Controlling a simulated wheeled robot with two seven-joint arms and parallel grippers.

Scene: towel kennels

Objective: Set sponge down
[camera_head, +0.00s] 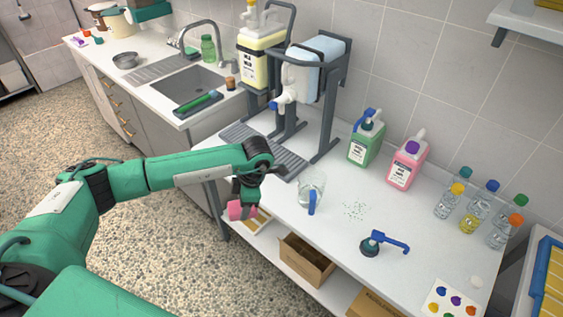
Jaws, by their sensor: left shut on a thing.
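A pink sponge (237,210) is held in my left gripper (246,205), near the left front edge of the white counter (330,249). The gripper points down and is shut on the sponge. Part of the sponge is hidden behind the fingers. I cannot tell whether the sponge touches the counter or is held just off its edge. My right gripper is not in view.
A clear jug with a blue handle (311,190) stands just right of the gripper. A blue pump head (381,243), green jug (366,140), pink jug (407,162) and several small bottles stand further right. A cardboard box (306,262) sits on the shelf below.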

